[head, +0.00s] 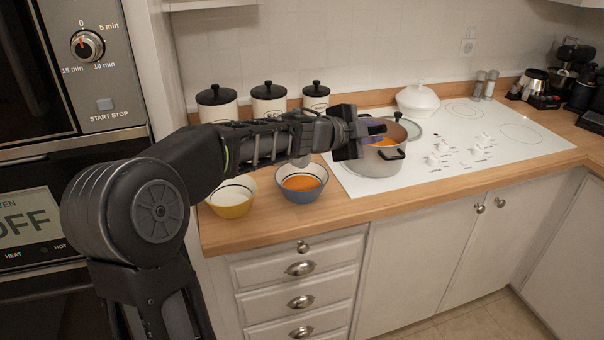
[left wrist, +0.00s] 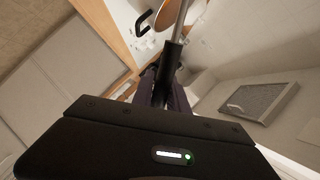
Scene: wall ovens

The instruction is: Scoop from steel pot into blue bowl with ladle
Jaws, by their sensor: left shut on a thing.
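The steel pot (head: 368,166) stands on the left end of the white hob, with orange contents. The blue bowl (head: 300,196) is on the wooden counter to the left of the pot and holds orange liquid. My left gripper (head: 374,130) is above the pot opening, shut on the ladle. In the left wrist view, the ladle's black grip (left wrist: 172,54) is between the fingers (left wrist: 165,92), and its steel shaft runs up toward the orange contents. The ladle's bowl is hidden in both views. My right gripper is not in view.
A yellow bowl (head: 232,208) stands left of the blue bowl, partly behind my arm. Several black-lidded canisters (head: 268,102) line the wall. A white lidded dish (head: 418,98) and a glass lid (head: 410,128) are behind the pot. The hob's right side is clear.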

